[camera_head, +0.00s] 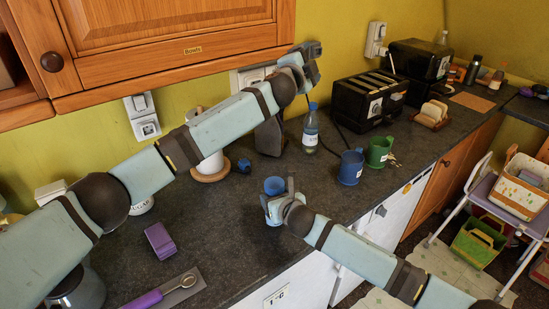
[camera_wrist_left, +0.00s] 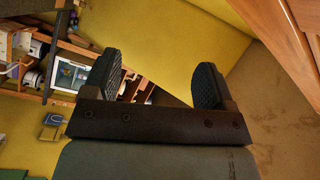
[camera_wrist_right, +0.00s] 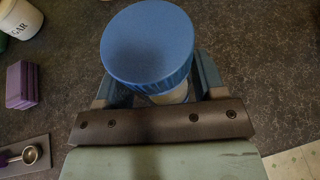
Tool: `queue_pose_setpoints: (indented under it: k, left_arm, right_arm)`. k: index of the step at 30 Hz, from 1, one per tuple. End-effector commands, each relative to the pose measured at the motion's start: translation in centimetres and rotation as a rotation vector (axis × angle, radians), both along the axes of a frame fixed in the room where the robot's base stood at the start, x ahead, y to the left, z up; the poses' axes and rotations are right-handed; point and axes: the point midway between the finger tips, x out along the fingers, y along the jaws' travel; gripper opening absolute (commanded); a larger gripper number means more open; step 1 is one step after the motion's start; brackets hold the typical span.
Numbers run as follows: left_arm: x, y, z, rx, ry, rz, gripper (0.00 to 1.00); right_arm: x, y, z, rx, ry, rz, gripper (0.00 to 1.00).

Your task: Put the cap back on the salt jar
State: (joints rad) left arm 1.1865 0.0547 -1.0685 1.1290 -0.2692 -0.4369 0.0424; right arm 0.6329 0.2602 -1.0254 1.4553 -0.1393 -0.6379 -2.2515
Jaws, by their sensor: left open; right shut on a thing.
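My right gripper (camera_head: 277,203) is shut on a jar, which I take to be the salt jar (camera_wrist_right: 178,95), and holds it over the counter's front part. A round blue cap (camera_wrist_right: 150,42) with a ridged side sits on top of the jar. The cap also shows in the head view (camera_head: 274,185). Whether it is fully seated, I cannot tell. The fingers and wrist hide most of the jar. My left gripper (camera_head: 309,50) is open and empty, raised near the wall beside the cabinet. Its spread fingers show in the left wrist view (camera_wrist_left: 157,82).
A water bottle (camera_head: 311,132), blue mug (camera_head: 351,167), green mug (camera_head: 379,152) and black toaster (camera_head: 366,103) stand to the right. A small dark blue object (camera_head: 244,166) lies behind the jar. A purple block (camera_head: 160,241) and sugar jar (camera_wrist_right: 19,17) are left. Counter between is clear.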

Motion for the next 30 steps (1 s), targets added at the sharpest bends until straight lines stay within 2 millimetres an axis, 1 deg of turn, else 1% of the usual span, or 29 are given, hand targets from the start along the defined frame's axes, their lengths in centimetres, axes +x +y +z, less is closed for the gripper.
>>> queue_pose_setpoints:
  k: [1, 2, 4, 6, 8, 9, 11, 12, 14, 15, 18, 22, 25, 27, 30]
  left_arm:
    - [0.6, 1.1, -1.4, -0.125, 0.138, 0.069, 0.78]
    - [0.8, 1.7, -2.2, -0.202, 0.222, 0.115, 0.78]
    - [1.1, 3.2, -4.5, -0.379, 0.415, 0.227, 0.78]
    - [0.9, 4.5, -7.0, -0.547, 0.602, 0.349, 0.78]
    - [0.2, 5.4, -9.2, -0.682, 0.756, 0.464, 0.78]
    - [-0.4, 5.9, -10.7, -0.765, 0.856, 0.546, 0.78]
    - [-1.7, 6.5, -12.8, -0.881, 0.999, 0.678, 0.78]
    - [-2.8, 6.8, -14.1, -0.951, 1.088, 0.770, 0.78]
    - [-4.5, 7.2, -15.9, -1.039, 1.210, 0.917, 0.78]
    - [-5.8, 7.5, -16.9, -1.086, 1.282, 1.012, 0.78]
    - [-8.8, 7.8, -18.6, -1.164, 1.420, 1.243, 0.78]
    - [-11.9, 8.1, -19.6, -1.197, 1.522, 1.479, 0.78]
    - [-13.2, 8.3, -19.8, -1.200, 1.558, 1.588, 0.78]
    - [-13.7, 8.3, -19.9, -1.199, 1.567, 1.630, 0.78]
    - [-14.0, 8.4, -19.9, -1.199, 1.572, 1.652, 0.78]
  right_arm:
    - [0.0, 0.0, 0.0, 0.000, 0.000, 0.000, 0.00]
    - [0.0, 0.0, 0.0, 0.000, 0.000, 0.000, 0.00]
    - [0.0, 0.0, 0.0, 0.000, 0.000, 0.000, 0.00]
    - [0.0, 0.0, 0.0, 0.000, 0.000, 0.000, 0.00]
    - [0.0, 0.0, 0.0, 0.000, 0.000, 0.000, 0.00]
    - [0.0, 0.0, 0.0, 0.000, 0.000, 0.000, 0.00]
    - [0.0, 0.0, 0.0, 0.000, 0.000, 0.000, 0.00]
    - [0.0, 0.0, 0.0, 0.000, 0.000, 0.000, 0.00]
    - [0.0, 0.0, 0.0, 0.000, 0.000, 0.000, 0.00]
    - [0.0, 0.0, 0.0, 0.000, 0.000, 0.000, 0.00]
    - [0.0, 0.0, 0.0, 0.000, 0.000, 0.000, 0.00]
    - [0.0, 0.0, 0.0, 0.000, 0.000, 0.000, 0.00]
    - [0.0, 0.0, 0.0, 0.000, 0.000, 0.000, 0.00]
    - [0.0, 0.0, 0.0, 0.000, 0.000, 0.000, 0.00]
    - [0.0, 0.0, 0.0, 0.000, 0.000, 0.000, 0.00]
